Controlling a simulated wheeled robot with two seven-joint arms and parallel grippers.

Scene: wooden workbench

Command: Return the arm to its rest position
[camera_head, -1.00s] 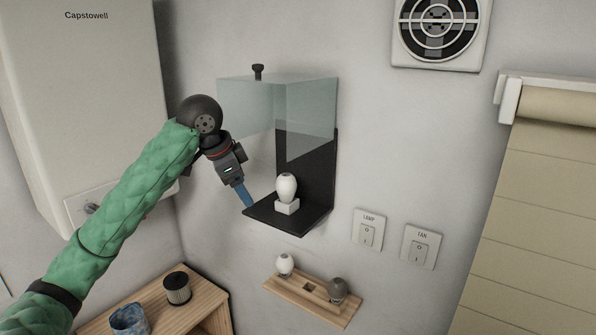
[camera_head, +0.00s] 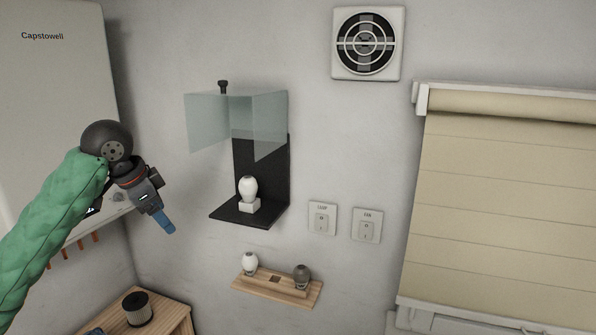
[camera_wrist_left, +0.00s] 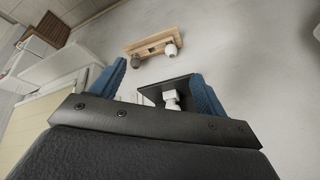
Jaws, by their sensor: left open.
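My left arm comes in from the left in a green padded sleeve. Its gripper (camera_head: 166,226) has blue fingers and hangs in free air left of the black wall shelf (camera_head: 285,165), apart from it. In the left wrist view the two blue fingers (camera_wrist_left: 155,85) stand apart with nothing held between them. A white bulb (camera_head: 248,188) sits upright in a white socket on the shelf, under a raised clear cover (camera_head: 207,122). The shelf and socket also show beyond the fingers in the left wrist view (camera_wrist_left: 170,101). My right gripper is not in view.
A wooden wall rack (camera_head: 277,290) holds a white bulb (camera_head: 250,263) and a dark bulb (camera_head: 301,275). Lamp (camera_head: 322,219) and fan (camera_head: 367,225) switches are on the wall. A white cabinet (camera_head: 60,80) hangs behind my arm. A dark ribbed cylinder (camera_head: 138,308) stands on a wooden unit.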

